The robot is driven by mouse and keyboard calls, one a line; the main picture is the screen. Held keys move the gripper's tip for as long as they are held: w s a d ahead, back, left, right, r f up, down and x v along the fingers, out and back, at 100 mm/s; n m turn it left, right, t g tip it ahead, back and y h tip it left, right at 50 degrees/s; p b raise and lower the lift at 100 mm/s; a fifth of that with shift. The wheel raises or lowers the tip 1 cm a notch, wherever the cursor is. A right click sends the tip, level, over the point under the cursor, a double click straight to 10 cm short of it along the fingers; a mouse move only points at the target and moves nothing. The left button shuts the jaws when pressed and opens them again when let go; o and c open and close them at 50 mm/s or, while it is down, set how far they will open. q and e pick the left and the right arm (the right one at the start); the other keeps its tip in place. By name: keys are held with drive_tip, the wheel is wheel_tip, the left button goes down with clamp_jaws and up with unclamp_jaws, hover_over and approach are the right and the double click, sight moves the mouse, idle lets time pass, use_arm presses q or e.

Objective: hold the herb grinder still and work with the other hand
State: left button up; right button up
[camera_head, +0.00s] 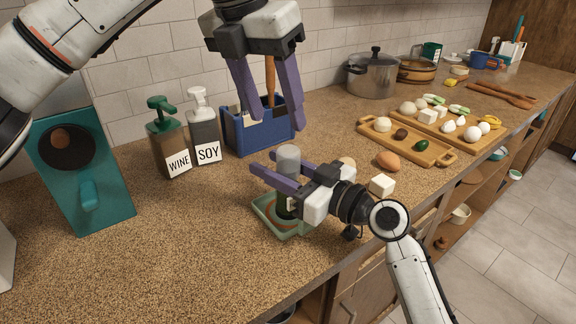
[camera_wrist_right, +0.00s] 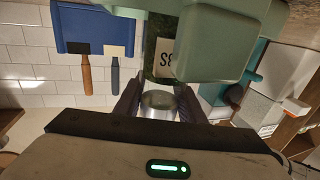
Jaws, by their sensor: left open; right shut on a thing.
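The herb grinder has a grey cap (camera_head: 288,158) and a dark body, and stands upright in a shallow green tray (camera_head: 262,213) on the counter. My right gripper (camera_head: 270,177) reaches in from the right and is shut on the grinder, which hides part of its body. In the right wrist view, the grinder's cap (camera_wrist_right: 158,100) shows between the fingers, with the green tray (camera_wrist_right: 215,40) large at the top. My left gripper (camera_head: 270,118) is open and empty, pointing down above and behind the grinder, in front of the blue utensil holder in the picture.
Wine (camera_head: 168,140) and soy (camera_head: 204,130) bottles stand left of the blue utensil holder (camera_head: 240,134). A teal box (camera_head: 105,185) is farther left. The front-left counter is clear.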

sight(289, 148)
use_arm(q)
drive_tip(key=n, duration=0.3)
drive_tip(key=w+d+n, duration=0.1)
drive_tip(key=n, duration=0.3)
drive_tip(key=f+n+g+y, duration=0.1)
drive_tip(key=n, duration=0.3)
drive_tip(key=shift+w+d+f, duration=0.1)
drive_tip(key=shift+w+d, duration=0.05)
drive_tip(key=shift+w, duration=0.15)
drive_tip(key=shift+w+n, duration=0.25)
drive_tip(key=shift+n, duration=0.95)
drive_tip(key=shift+w+f+n, duration=0.1)
drive_tip(key=shift+n, duration=0.2)
drive_tip(key=shift+w+d+f, duration=0.1)
drive_tip(key=shift+d+f, duration=0.05)
drive_tip(key=shift+f, duration=1.1)
drive_tip(key=shift+w+d+f, duration=0.1)
drive_tip(key=shift+d+f, duration=0.05)
drive_tip(key=shift+f, duration=1.05)
drive_tip(key=shift+w+d+f, duration=0.1)
drive_tip(key=shift+d+f, duration=0.05)
drive_tip(key=shift+f, duration=1.1)
